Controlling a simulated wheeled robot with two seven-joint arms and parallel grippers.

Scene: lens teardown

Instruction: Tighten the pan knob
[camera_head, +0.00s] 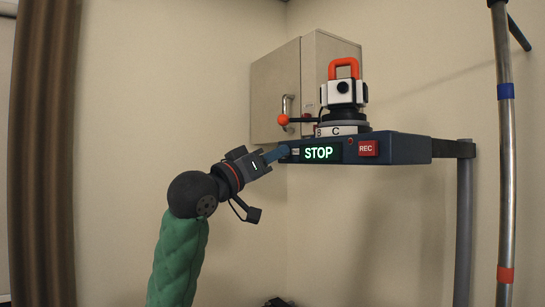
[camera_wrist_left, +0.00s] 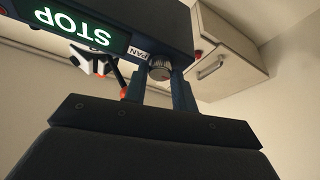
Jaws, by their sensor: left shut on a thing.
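The pan knob (camera_wrist_left: 159,70) is a small round knob with a ribbed rim, beside the PAN label (camera_wrist_left: 138,53) on the end of a dark blue box. My left gripper (camera_wrist_left: 160,84) is shut on it, with one blue finger on each side. In the head view my left gripper (camera_head: 281,152) reaches up from the lower left to the box's left end. There the fingers hide the knob. My right gripper is not in view.
The blue box (camera_head: 400,149) shows a lit STOP sign (camera_head: 319,151) and a red REC button (camera_head: 368,148). A camera-like head (camera_head: 343,92) and an orange-tipped lever (camera_head: 283,120) stand above it. Behind is a wall cabinet (camera_head: 275,92); a pole (camera_head: 506,180) stands right.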

